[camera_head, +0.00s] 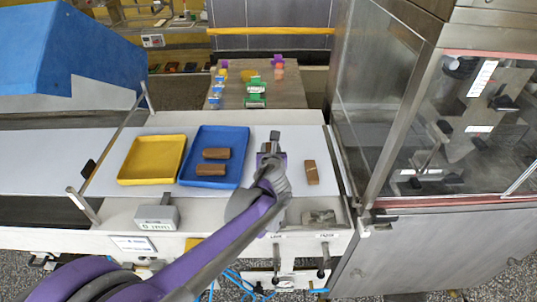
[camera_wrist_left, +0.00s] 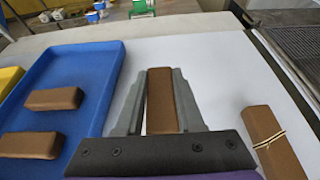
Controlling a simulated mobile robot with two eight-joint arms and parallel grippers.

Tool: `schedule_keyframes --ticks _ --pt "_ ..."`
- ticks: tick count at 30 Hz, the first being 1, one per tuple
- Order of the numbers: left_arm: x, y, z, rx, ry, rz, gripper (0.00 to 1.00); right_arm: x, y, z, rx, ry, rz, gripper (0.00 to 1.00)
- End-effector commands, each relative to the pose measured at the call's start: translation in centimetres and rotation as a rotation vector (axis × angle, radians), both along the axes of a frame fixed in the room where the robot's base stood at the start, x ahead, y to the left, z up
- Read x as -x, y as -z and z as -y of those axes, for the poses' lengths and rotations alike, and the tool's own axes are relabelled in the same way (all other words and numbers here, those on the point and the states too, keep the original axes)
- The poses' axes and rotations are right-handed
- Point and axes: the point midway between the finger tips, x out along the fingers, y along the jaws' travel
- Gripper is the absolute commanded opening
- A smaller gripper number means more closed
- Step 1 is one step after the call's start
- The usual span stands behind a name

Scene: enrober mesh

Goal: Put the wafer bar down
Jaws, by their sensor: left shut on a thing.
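My left gripper (camera_head: 270,149) is over the white belt (camera_head: 300,145), just right of the blue tray (camera_head: 242,160). In the left wrist view its two grey fingers are shut on a brown wafer bar (camera_wrist_left: 172,105), which lies lengthwise between them. In the head view the gripper mostly hides this bar. I cannot tell whether the bar touches the belt. Two brown bars (camera_head: 216,153) (camera_head: 211,170) lie apart in the blue tray. Another brown bar (camera_head: 311,172) lies on the belt to the right; the wrist view shows pale lines across it (camera_wrist_left: 272,140). My right gripper is not in view.
An empty yellow tray (camera_head: 152,180) is left of the blue tray. A grey box marked 6 mm (camera_head: 157,213) stands on the front ledge. A glass-sided machine (camera_head: 380,90) borders the belt on the right. Behind is a table (camera_head: 287,97) with small coloured items.

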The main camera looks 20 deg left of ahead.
Motion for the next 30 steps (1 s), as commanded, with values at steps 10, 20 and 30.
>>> schedule_keyframes --ticks 10,20,30 --pt "0.0 2.7 0.0 0.0 0.0 0.0 0.06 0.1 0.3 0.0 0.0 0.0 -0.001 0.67" --pt "0.0 3.0 0.0 0.0 0.0 0.0 0.49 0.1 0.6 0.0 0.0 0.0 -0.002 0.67" --pt "0.0 3.0 0.0 0.0 0.0 0.0 0.67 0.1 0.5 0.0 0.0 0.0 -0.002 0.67"
